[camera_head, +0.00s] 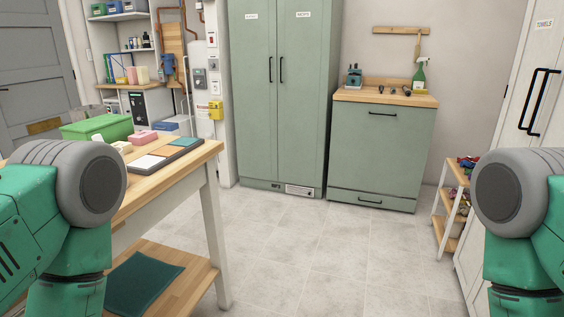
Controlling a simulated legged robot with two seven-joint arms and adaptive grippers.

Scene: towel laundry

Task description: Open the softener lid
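I cannot pick out a softener container or its lid for certain in this view. Green and grey links of my two arms show at the lower left and lower right edges. Both of my grippers are out of the frame, so I cannot see whether they are open or hold anything. A green spray bottle (420,77) stands on the wooden top of a low green cabinet (381,150) at the back right.
A wooden table (208,156) on the left bears a green box (97,127) and small blocks. A tall green cabinet (271,90) stands shut at the back. A small rack (450,215) and a white towel cabinet (510,110) stand at right. The middle floor is clear.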

